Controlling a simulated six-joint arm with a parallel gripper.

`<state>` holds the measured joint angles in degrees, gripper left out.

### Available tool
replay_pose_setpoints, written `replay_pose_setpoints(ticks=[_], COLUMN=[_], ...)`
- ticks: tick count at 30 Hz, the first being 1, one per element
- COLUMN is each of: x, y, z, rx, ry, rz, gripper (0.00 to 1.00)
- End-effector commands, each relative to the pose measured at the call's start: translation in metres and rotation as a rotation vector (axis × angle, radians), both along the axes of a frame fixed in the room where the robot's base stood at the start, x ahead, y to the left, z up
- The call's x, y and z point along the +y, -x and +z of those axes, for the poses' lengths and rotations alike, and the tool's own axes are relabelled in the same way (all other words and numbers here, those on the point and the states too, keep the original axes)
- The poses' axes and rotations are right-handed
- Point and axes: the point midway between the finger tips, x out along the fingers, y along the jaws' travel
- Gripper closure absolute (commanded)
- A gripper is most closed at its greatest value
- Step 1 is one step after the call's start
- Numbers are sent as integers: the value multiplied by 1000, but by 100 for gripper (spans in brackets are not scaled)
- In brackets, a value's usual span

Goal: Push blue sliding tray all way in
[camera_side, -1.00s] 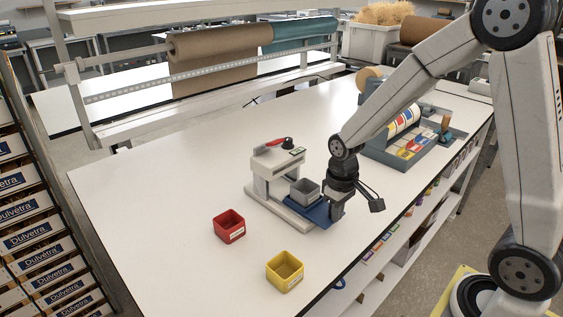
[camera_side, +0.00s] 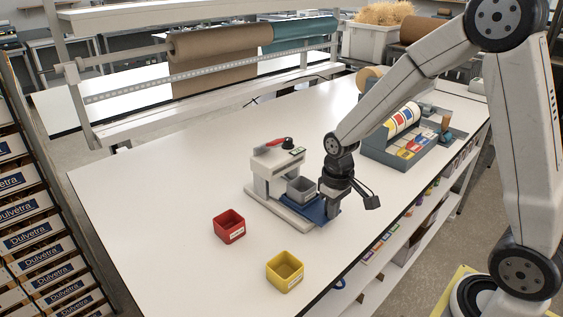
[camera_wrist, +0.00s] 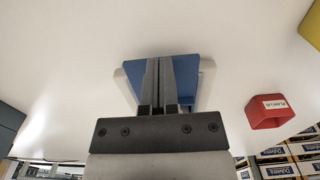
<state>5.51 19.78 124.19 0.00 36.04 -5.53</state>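The blue sliding tray (camera_side: 316,211) sticks out of the right side of a small white press-like stand (camera_side: 262,184) and carries a grey bin (camera_side: 297,196). My gripper (camera_side: 333,207) is low at the tray's outer end, pointing down, and looks to touch it. In the wrist view the two fingers (camera_wrist: 160,85) are side by side with no clear gap, shut and apparently empty. The blue tray (camera_wrist: 185,70) shows around and behind them, with pale parts of the stand (camera_wrist: 206,82) at the sides. The exact contact point is hidden.
A red bin (camera_side: 229,229) and a yellow bin (camera_side: 284,275) stand on the white table (camera_side: 170,190) in front of the stand. A red-handled part and small label lie on the stand's top.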

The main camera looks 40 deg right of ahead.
Motion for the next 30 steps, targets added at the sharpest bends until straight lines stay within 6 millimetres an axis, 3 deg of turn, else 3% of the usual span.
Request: replay_pose_setpoints(ticks=[30], x=[0], y=[-25], z=[0], rx=[-1], ry=[0], rz=[0], gripper=[100])
